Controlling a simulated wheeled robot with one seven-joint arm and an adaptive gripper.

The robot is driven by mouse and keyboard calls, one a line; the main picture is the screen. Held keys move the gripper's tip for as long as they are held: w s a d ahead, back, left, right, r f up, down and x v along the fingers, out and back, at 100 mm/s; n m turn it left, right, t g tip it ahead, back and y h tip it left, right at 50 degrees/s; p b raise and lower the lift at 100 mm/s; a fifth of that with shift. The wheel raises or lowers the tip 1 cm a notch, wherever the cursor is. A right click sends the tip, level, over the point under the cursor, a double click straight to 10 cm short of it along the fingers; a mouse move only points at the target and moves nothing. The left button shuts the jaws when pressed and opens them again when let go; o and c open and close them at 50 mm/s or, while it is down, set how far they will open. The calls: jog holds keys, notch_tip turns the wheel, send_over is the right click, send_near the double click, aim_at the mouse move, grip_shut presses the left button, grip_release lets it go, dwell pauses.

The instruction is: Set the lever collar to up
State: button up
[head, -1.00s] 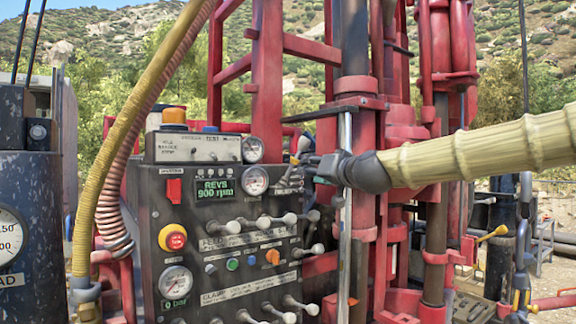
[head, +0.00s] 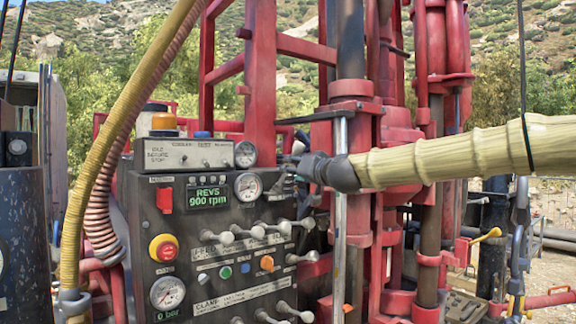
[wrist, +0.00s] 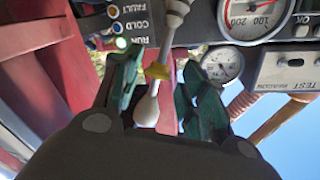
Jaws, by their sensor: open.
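In the wrist view, a lever with a pale rounded knob (wrist: 147,108) and a yellow collar (wrist: 158,71) on its thin shaft lies between the fingers of my gripper (wrist: 158,75). The green fingers are open, one on each side of the lever, with a gap visible on both sides. The picture is upside down, with the panel lettering inverted. In the head view, my gripper (head: 300,168) is at the upper right edge of the dark control panel (head: 226,190); the lever and collar there are too small and covered to tell clearly.
Rows of pale-knobbed levers (head: 262,230) stick out of the panel below my gripper. A vertical steel rod (head: 341,215) and red rig frame (head: 355,105) stand close by my wrist. Yellow and pink hoses (head: 103,190) hang at the left.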

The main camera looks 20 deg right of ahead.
jog(key=shift+p+x, duration=0.9)
jog(key=shift+x, duration=1.35)
jog(key=shift+f, duration=0.1)
jog(key=shift+c, duration=0.3)
